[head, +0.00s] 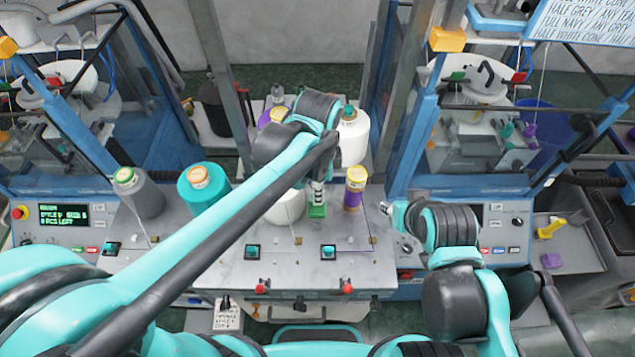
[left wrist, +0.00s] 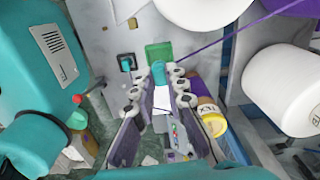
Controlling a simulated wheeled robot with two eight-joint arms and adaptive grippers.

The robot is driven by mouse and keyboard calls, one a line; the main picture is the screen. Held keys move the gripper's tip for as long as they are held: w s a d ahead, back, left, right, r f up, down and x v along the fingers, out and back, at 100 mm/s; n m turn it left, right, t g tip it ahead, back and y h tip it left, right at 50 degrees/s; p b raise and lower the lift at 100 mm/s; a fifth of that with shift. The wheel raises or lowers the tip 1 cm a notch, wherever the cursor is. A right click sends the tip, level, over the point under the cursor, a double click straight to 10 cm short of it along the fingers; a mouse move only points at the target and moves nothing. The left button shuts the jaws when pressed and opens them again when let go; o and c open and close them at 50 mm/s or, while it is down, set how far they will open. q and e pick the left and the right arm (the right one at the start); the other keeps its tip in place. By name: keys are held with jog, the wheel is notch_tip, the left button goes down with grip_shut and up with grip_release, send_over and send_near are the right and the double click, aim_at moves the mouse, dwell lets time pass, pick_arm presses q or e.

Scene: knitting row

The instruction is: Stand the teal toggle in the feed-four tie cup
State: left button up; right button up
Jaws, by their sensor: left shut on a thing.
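My left gripper (head: 317,196) reaches over the middle of the grey machine top and is shut. In the left wrist view its fingertips (left wrist: 164,80) close on a small teal piece, the teal toggle (left wrist: 158,72). A square green cup or pad (head: 317,211) lies right at the fingertips in the head view; it also shows just beyond the toggle in the left wrist view (left wrist: 159,52). I cannot tell whether the toggle touches it, or whether it is the feed-four cup. My right gripper (head: 391,211) is empty-looking at the right; its jaw state is unclear.
A yellow-purple cone (head: 354,188) stands close right of the left gripper. A white cone (head: 285,206) stands close left, another (head: 351,138) behind. Teal (head: 204,188) and grey (head: 138,192) cones are farther left. Teal-topped switches (head: 328,251) and red knobs (head: 347,288) line the front.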

pick_arm(q)
jog(key=shift+f+b, duration=0.75)
jog(key=shift+f, duration=0.35)
jog(key=shift+f, duration=0.15)
jog(key=shift+f+b, duration=0.35)
jog(key=shift+b, duration=0.05)
jog(key=shift+f+b, duration=0.45)
jog(key=shift+f, duration=0.1)
jog(key=o, duration=0.8)
jog(key=shift+c, duration=0.2)
notch_tip(320, 180, up, 12)
jog(key=shift+r, duration=0.1)
